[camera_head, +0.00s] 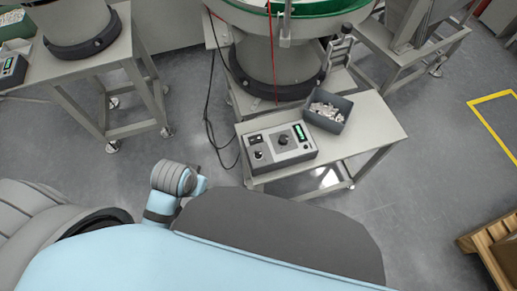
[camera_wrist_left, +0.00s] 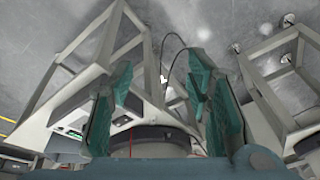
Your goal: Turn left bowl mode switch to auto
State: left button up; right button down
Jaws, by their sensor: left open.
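A grey control box (camera_head: 278,146) with a dark knob, small switches and a green display sits on a small table in the head view. A second control box (camera_head: 12,72) with a green display is cut off at the left edge. I cannot tell which small part is the mode switch. In the left wrist view, my left gripper (camera_wrist_left: 160,78) has its two teal fingers spread with nothing between them. A control box with a green display (camera_wrist_left: 76,133) shows beyond the left finger, apart from it. In the head view only part of my left arm shows. My right gripper is out of view.
A dark bin (camera_head: 328,110) of small pale parts stands beside the box on the small table (camera_head: 375,122). A green-rimmed bowl feeder (camera_head: 270,65) stands behind, with hanging black and red cables (camera_head: 209,110). A wooden pallet (camera_head: 492,245) lies at the right. Floor between the tables is clear.

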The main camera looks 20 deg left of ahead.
pick_arm(q)
jog(key=w+d+g, duration=0.1)
jog(key=w+d, duration=0.4)
jog(key=w, duration=0.4)
jog(key=m+g+h, duration=0.1)
jog(key=m+g, duration=0.1)
send_near(258, 152)
notch_tip(258, 152, down, 9)
jog(key=b, duration=0.5)
jog(key=shift+s+d+f, duration=0.1)
jog(key=shift+s+f, duration=0.05)
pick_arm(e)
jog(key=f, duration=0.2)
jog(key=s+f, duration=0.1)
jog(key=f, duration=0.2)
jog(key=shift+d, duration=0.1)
pick_arm(q)
grip_shut()
